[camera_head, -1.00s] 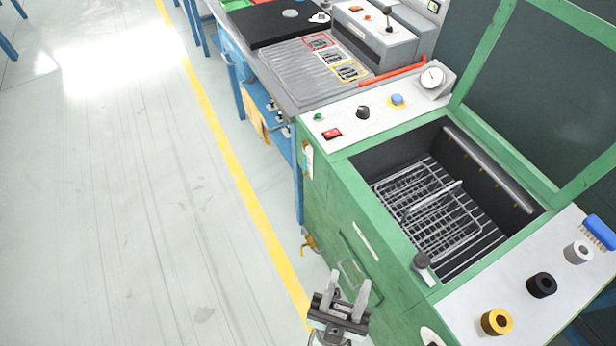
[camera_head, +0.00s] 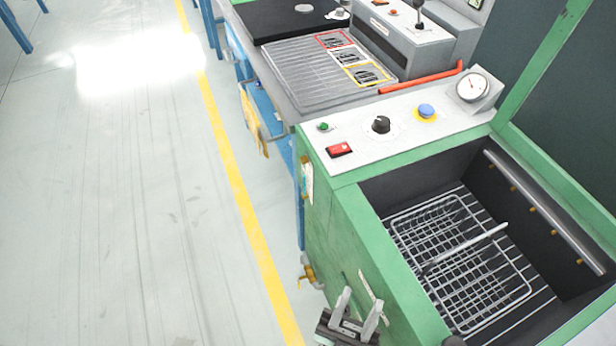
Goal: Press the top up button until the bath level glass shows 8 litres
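A blue push button (camera_head: 426,111) with a yellow surround sits on the pale control panel (camera_head: 360,165) of a green-framed bath (camera_head: 345,215); I see no readable label saying it is the top up button. My gripper (camera_head: 357,314) is at the bottom of the picture, in front of the bath's front side. Its two fingers stand apart with nothing between them, well away from the button. A small pale strip (camera_head: 307,180) is on the bath's left corner. I cannot tell whether it is the level glass, and no litre reading is legible.
The panel also carries a red switch (camera_head: 339,150), a green button (camera_head: 323,127), a black knob (camera_head: 381,125) and a round dial gauge (camera_head: 472,86). A wire basket (camera_head: 460,255) lies inside the bath. An orange-red bar (camera_head: 420,82) lies behind the panel. Open floor is at left.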

